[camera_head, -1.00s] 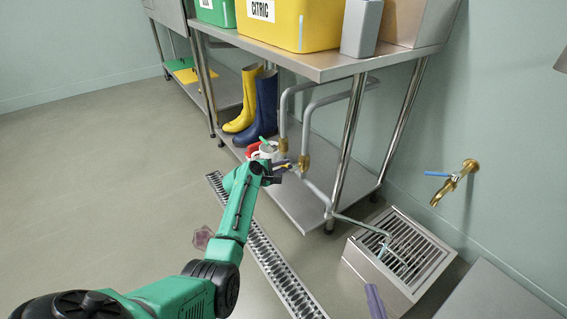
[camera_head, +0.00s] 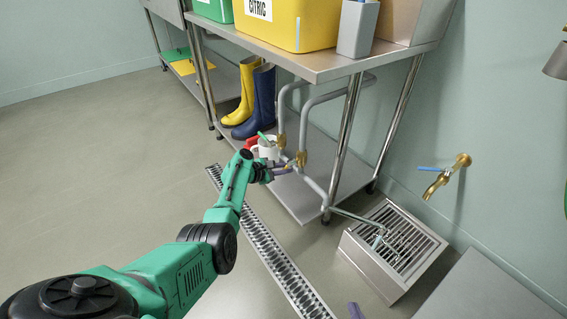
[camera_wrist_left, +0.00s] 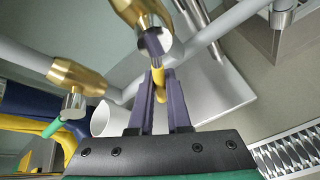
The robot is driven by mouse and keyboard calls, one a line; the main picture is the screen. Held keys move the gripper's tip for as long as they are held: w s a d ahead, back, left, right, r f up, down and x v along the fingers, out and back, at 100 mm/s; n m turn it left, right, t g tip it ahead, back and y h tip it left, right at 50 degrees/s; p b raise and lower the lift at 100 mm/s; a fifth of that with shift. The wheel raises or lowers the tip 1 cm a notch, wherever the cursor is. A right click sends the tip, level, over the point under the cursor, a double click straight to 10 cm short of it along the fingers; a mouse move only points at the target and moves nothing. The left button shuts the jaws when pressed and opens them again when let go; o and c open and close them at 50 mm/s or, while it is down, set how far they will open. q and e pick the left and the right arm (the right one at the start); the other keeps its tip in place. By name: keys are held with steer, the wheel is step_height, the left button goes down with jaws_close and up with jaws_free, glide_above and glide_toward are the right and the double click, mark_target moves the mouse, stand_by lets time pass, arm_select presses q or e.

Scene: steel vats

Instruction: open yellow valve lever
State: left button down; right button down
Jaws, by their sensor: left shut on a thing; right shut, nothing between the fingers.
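The yellow valve lever (camera_wrist_left: 159,84) shows in the left wrist view between the purple fingers of my left gripper (camera_wrist_left: 159,78), which is shut on it. The lever sits at the end of a brass valve (camera_wrist_left: 138,10) on a grey pipe. In the head view this brass valve (camera_head: 301,158) is under the steel table, and my left gripper (camera_head: 285,168) reaches it from the left; the lever is too small to read there. Only a purple finger tip of my right gripper (camera_head: 355,311) shows at the bottom edge of the head view.
A second brass valve (camera_wrist_left: 76,76) with a green lever (camera_wrist_left: 51,128) is beside the first. A white mug (camera_head: 267,150) is close to my left gripper. The table leg (camera_head: 346,140), low shelf and pipes crowd the right. Open floor (camera_head: 110,170) lies left.

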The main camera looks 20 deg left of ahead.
arm_select(q)
steer(key=shift+s+d+f+n+g+h, duration=0.2)
steer(key=shift+d+n+h, duration=0.15)
steer(key=shift+n, duration=0.15)
steer(key=shift+s+d+f+n+g+h, duration=0.1)
steer(key=shift+s+d+n+g+h, duration=0.15)
steer(key=shift+n, duration=0.25)
steer(key=shift+w, duration=0.1)
steer(key=c, duration=0.9)
jaws_free()
